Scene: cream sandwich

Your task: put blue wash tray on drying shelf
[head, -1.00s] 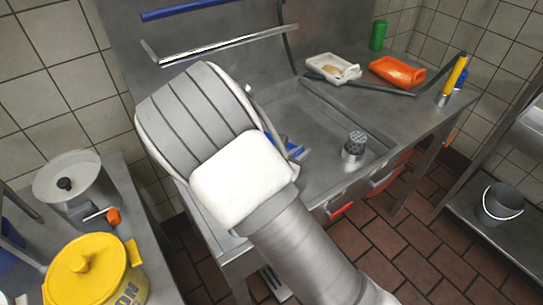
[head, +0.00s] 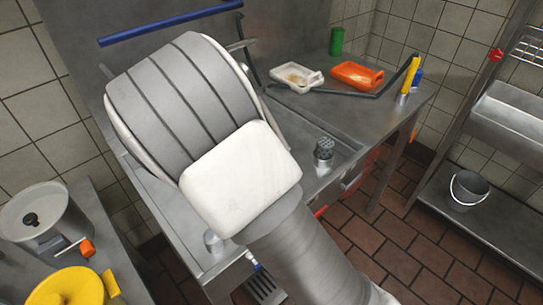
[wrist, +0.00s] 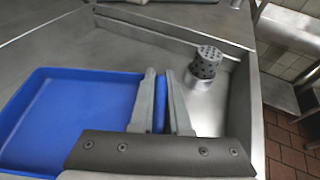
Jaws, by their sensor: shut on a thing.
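The blue wash tray (wrist: 75,118) fills the left of the wrist view, over the metal sink basin (wrist: 210,105). My gripper (wrist: 160,75) is shut on the tray's right rim, with one finger on each side of it. The tray looks roughly level; I cannot tell whether it touches the basin floor. In the head view my own arm hides the gripper and the tray. A metal shelf unit (head: 505,120) stands at the right, with a wire rack (head: 530,50) at its top; I cannot tell which level is the drying shelf.
A perforated metal cylinder (head: 323,150) stands in the sink, right of my gripper. A bucket (head: 467,190) stands on the lower shelf. Tiled floor (head: 420,240) is open between.

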